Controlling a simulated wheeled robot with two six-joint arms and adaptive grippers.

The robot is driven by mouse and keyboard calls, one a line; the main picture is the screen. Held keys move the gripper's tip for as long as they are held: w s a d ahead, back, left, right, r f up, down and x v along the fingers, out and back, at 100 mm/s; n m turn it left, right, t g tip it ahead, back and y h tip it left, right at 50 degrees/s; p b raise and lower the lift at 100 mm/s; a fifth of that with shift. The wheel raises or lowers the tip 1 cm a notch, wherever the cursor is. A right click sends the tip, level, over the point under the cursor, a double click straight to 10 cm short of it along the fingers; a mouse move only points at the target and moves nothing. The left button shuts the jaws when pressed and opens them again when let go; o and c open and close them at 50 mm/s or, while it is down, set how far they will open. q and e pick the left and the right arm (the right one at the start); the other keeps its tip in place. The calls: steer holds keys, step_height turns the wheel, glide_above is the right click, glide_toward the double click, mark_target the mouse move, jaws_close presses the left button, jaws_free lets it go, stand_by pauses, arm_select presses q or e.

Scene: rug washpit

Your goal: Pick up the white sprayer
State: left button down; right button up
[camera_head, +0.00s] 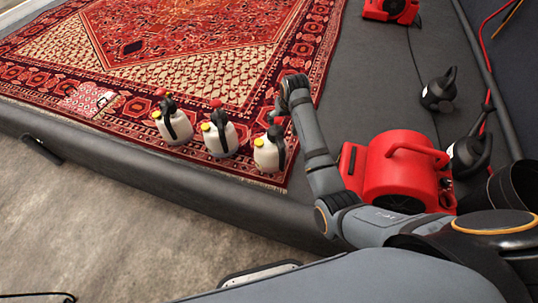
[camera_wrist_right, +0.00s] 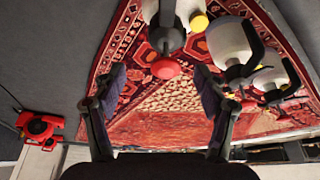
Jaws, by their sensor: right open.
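Three white sprayers with yellow caps, dark handles and red knobs stand upright in a row on the rug. They are the left sprayer (camera_head: 172,127), the middle sprayer (camera_head: 219,140) and the right sprayer (camera_head: 267,154). My right gripper (camera_head: 278,112) is just above the right sprayer and hides part of its top. In the right wrist view my right gripper (camera_wrist_right: 160,82) is open and empty. The nearest sprayer's red knob (camera_wrist_right: 166,68) appears between its fingertips; I cannot tell whether they touch. The other two sprayers show to the right there. My left gripper is not in view.
The patterned rug (camera_head: 180,60) lies on a dark platform with a raised rounded edge (camera_head: 120,165). A red blower (camera_head: 400,170) stands close to my right arm. Dark bottles (camera_head: 439,90) and another red machine (camera_head: 390,10) are farther right and back.

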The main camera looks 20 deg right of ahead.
mark_target(277, 119)
steer(key=w, duration=0.1)
steer(key=w+f+b, duration=0.1)
steer(key=w+a, duration=0.1)
steer(key=w, duration=0.1)
steer(key=shift+a+f, duration=0.1)
steer(key=shift+f, duration=0.55)
steer(key=b+x, duration=0.2)
steer(key=x, duration=0.2)
steer(key=shift+f, duration=0.1)
steer(key=shift+w+f, duration=0.2)
steer(key=shift+f, duration=0.1)
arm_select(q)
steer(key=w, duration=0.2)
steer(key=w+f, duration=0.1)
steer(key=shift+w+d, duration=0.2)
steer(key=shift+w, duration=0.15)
arm_select(e)
steer(key=shift+s+r, duration=0.1)
steer(key=shift+c, duration=0.4)
